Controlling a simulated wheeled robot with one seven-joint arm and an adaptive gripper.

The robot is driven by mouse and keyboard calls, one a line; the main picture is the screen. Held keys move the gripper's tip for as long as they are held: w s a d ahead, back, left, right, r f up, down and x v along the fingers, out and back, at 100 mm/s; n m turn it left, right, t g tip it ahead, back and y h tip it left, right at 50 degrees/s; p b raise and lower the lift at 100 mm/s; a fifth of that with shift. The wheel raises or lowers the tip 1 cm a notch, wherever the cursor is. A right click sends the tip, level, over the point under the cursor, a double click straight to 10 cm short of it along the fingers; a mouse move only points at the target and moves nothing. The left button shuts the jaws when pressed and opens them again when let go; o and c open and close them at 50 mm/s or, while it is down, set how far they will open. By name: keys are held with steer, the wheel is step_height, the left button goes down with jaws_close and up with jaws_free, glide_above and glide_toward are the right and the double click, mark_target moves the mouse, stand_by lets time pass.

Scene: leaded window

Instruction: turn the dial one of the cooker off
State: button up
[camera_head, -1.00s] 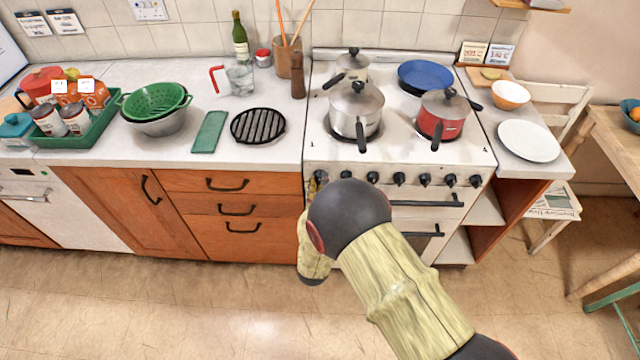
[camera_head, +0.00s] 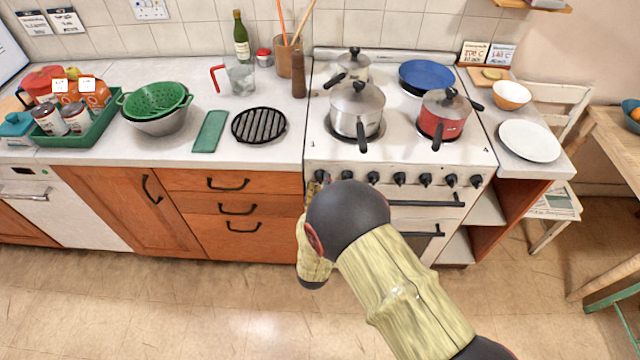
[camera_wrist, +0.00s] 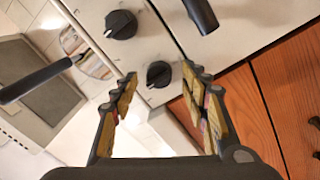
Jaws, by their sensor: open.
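The white cooker (camera_head: 330,207) has a row of black dials along its front. In the wrist view this black dial (camera_wrist: 158,74) shows ahead of my gripper (camera_wrist: 165,88), in the gap between the two fingers. The fingers are spread apart and hold nothing; I see no contact with the dial. A second dial (camera_wrist: 121,24) lies beyond it, up and to the left. Which way the leftmost dial points is too small to tell surely.
A steel saucepan (camera_head: 356,112) stands on the front-left hob, its black handle (camera_wrist: 35,80) jutting forward above the dials. A red saucepan (camera_head: 442,117) stands front right. The black oven handle (camera_head: 428,201) sticks out below the dials. Wooden drawers (camera_head: 232,215) adjoin on the left.

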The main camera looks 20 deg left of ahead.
steer(key=v, duration=1.1)
